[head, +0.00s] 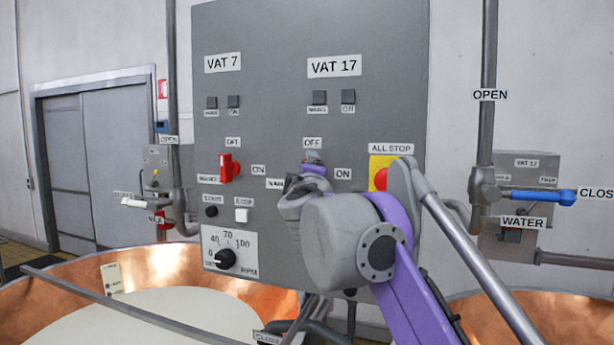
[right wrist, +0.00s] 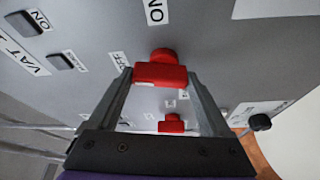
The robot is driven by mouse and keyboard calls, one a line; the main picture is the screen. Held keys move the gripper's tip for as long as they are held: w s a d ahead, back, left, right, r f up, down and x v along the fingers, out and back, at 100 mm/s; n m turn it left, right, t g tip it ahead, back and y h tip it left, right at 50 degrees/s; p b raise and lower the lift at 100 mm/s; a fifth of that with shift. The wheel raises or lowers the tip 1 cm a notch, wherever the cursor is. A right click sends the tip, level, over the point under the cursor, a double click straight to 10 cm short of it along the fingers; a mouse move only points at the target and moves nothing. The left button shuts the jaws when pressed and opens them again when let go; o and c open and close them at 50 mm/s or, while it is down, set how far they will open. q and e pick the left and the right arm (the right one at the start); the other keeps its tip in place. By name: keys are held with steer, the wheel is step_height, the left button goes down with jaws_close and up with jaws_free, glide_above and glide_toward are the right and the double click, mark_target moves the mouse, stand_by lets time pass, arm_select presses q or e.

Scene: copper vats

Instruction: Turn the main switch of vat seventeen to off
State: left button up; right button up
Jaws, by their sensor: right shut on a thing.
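The vat seventeen main switch has a red handle (right wrist: 161,72). In the head view, it is almost wholly hidden behind my right gripper (head: 312,168), below the OFF label (head: 312,143) and left of the ON label (head: 343,174). In the right wrist view, my right gripper (right wrist: 160,95) is shut on this handle, with one finger at each end of its bar. I cannot tell for sure which label the handle points at. The VAT 17 label (head: 334,66) is above on the grey panel (head: 275,100). My left gripper is not in view.
The red vat seven switch (head: 229,165) sits left on the same panel. The red all-stop button (head: 381,179) on yellow is close beside my right arm. A blue valve lever (head: 543,195) is at right. Copper vats (head: 165,262) lie below.

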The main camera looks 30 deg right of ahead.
steer(key=shift+r+n+g, duration=0.1)
steer(key=shift+n+g, duration=0.4)
steer(key=shift+n, duration=0.6)
steer(key=o, duration=1.2)
steer(key=shift+c, duration=0.2)
steer(key=v, duration=1)
steer(key=shift+s+b, duration=0.35)
steer(key=shift+s, duration=0.05)
steer(key=shift+a, duration=0.1)
